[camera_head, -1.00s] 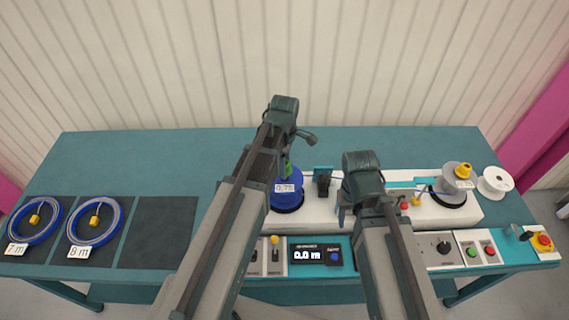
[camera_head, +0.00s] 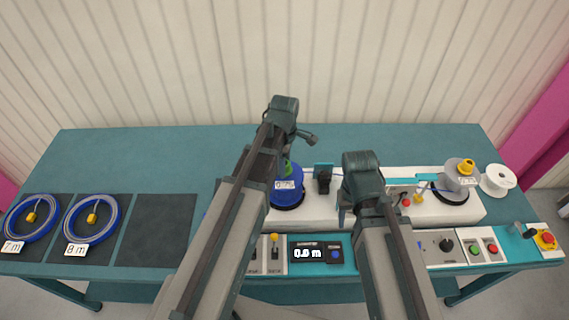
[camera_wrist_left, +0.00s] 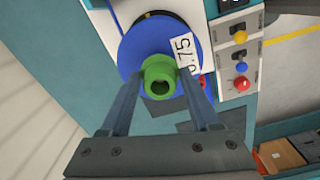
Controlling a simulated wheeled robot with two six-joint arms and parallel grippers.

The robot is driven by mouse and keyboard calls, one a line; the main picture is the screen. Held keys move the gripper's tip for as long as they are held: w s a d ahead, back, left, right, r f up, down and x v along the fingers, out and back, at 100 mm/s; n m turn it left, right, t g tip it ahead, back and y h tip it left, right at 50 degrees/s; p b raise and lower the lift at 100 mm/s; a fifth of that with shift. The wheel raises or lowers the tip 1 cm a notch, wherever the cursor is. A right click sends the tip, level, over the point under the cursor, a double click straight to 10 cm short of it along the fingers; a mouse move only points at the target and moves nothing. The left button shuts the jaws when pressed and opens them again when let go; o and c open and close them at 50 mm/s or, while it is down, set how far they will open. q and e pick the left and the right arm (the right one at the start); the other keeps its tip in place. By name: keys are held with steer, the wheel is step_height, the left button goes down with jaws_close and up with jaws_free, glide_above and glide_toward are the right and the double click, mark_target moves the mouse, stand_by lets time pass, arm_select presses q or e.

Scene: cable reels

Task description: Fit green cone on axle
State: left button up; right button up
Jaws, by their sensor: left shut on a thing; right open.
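The green cone (camera_wrist_left: 158,78) is between the fingers of my left gripper (camera_wrist_left: 155,92) in the left wrist view, over the middle of the blue reel (camera_wrist_left: 140,42) labelled 0.75. Its open end faces the camera. In the head view, only a sliver of the green cone (camera_head: 287,167) shows above the blue reel (camera_head: 290,186), mostly hidden by my left arm. The axle is not visible; I cannot tell how far the cone sits on it. My right gripper (camera_head: 346,212) is open near the machine's middle, largely hidden by its arm.
A grey reel with a yellow cone (camera_head: 465,168) is on the machine's right, beside a white empty spool (camera_head: 498,180). Two blue cable coils (camera_head: 33,218) (camera_head: 92,218) lie on dark mats at left. A third mat (camera_head: 157,231) is bare. Switches and a display (camera_head: 318,252) line the front.

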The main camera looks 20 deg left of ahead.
arm_select(q)
steer(key=shift+f+b, duration=0.3)
steer(key=shift+f, duration=0.05)
steer(key=shift+f, duration=0.2)
steer(key=o, duration=1.4)
steer(key=shift+o, duration=0.4)
step_height(320, 180, up, 8)
steer(key=p, duration=0.7)
steer(key=shift+r+p, duration=0.1)
steer(key=shift+p, duration=0.3)
